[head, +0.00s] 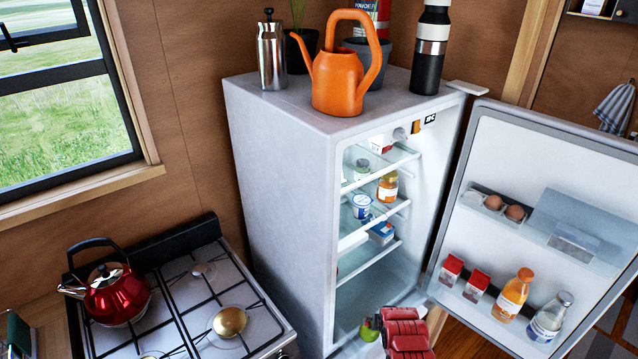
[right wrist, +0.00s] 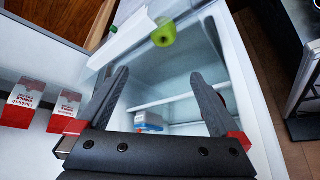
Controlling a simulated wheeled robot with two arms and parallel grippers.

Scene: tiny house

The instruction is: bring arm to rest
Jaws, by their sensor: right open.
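My right gripper (head: 400,330) shows as a red shape low in the head view, in front of the open fridge. In the right wrist view its two dark fingers (right wrist: 160,78) are spread apart with nothing between them. A green apple (head: 370,328) is just left of the gripper in the head view. It also shows beyond the fingertips in the right wrist view (right wrist: 164,32), apart from them. I cannot tell what the apple rests on. My left gripper is out of view.
The fridge (head: 285,190) stands with its door (head: 465,220) swung out to the right, close to my right gripper. Jars and cartons sit on its shelves and door racks. An orange watering can (head: 338,82) stands on top. A red kettle (head: 115,295) is on the stove (head: 180,330).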

